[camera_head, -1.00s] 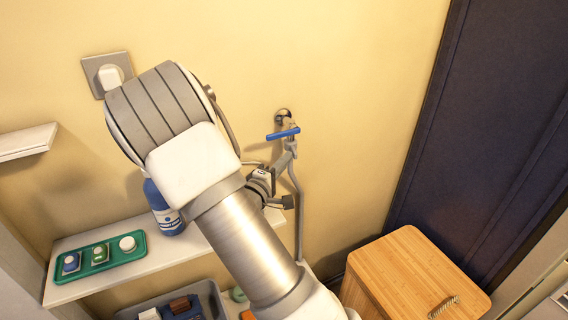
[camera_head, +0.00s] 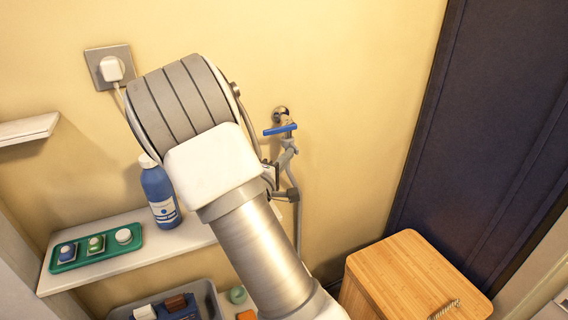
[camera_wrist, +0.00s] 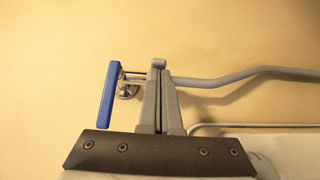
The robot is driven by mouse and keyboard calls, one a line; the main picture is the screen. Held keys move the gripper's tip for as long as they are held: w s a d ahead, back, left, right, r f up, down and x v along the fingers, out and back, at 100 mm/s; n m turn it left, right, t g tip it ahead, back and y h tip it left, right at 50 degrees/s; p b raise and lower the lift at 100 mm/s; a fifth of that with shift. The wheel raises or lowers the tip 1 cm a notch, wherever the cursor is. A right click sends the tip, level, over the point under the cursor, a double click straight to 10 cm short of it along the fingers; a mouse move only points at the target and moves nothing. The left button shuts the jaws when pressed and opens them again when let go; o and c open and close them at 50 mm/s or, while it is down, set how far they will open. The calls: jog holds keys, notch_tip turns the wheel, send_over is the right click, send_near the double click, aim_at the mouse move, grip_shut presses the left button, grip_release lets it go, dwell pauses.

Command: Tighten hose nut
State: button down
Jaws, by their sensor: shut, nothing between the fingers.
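The tap's blue lever handle (camera_head: 280,129) is on the wall in the head view, right of my arm. It also shows in the wrist view (camera_wrist: 107,95), left of the fingers. A grey hose (camera_head: 297,205) hangs below the tap; in the wrist view the hose (camera_wrist: 230,80) runs right from behind the fingertips. My gripper (camera_wrist: 159,68) is shut and empty, with its tips overlapping the tap-to-hose line. The hose nut is not clearly visible, and I cannot tell whether the fingers touch it. My arm hides most of the gripper in the head view.
A blue bottle (camera_head: 161,195) and a green tray (camera_head: 70,259) with small items stand on the white shelf (camera_head: 190,236). A grey bin (camera_head: 207,298) is below. A wooden box (camera_head: 415,270) stands at lower right. A plug (camera_head: 111,69) is in the wall socket. Wall right of the tap is clear.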

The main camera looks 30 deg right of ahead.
jog(key=d+b, duration=0.1)
jog(key=b, duration=0.1)
jog(key=d+b, duration=0.1)
jog(key=b, duration=0.2)
jog(key=shift+s+d, duration=0.25)
jog(key=shift+s, duration=0.15)
jog(key=shift+a, duration=0.1)
